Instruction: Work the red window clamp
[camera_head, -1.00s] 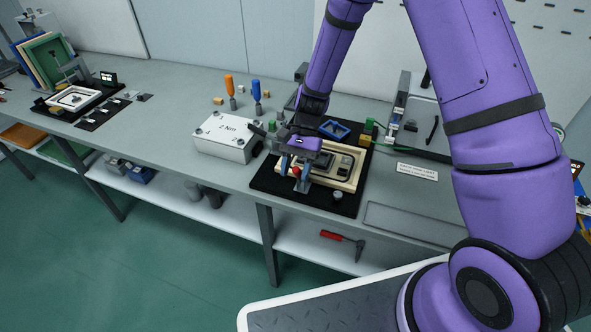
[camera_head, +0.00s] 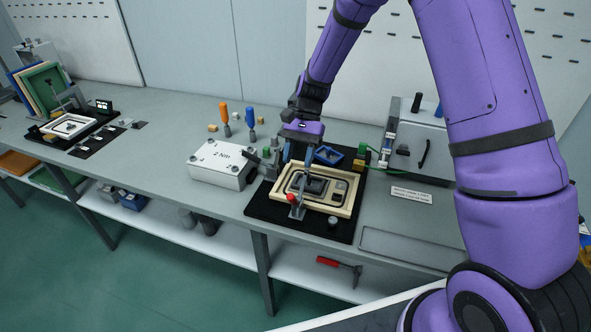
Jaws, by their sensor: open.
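The red window clamp shows as a small red knob (camera_head: 291,197) on a grey upright bracket at the front edge of a cream frame (camera_head: 325,207). The frame lies on a black mat and has a dark window opening in it. My gripper (camera_head: 297,159) is open, with its blue-grey fingers pointing down above the back part of the frame. It is behind the red knob in the picture and apart from it. The exact height of the fingertips is hard to tell.
A grey fixture (camera_head: 420,140) stands at the right. The bench front right has a shallow empty tray (camera_head: 408,250).

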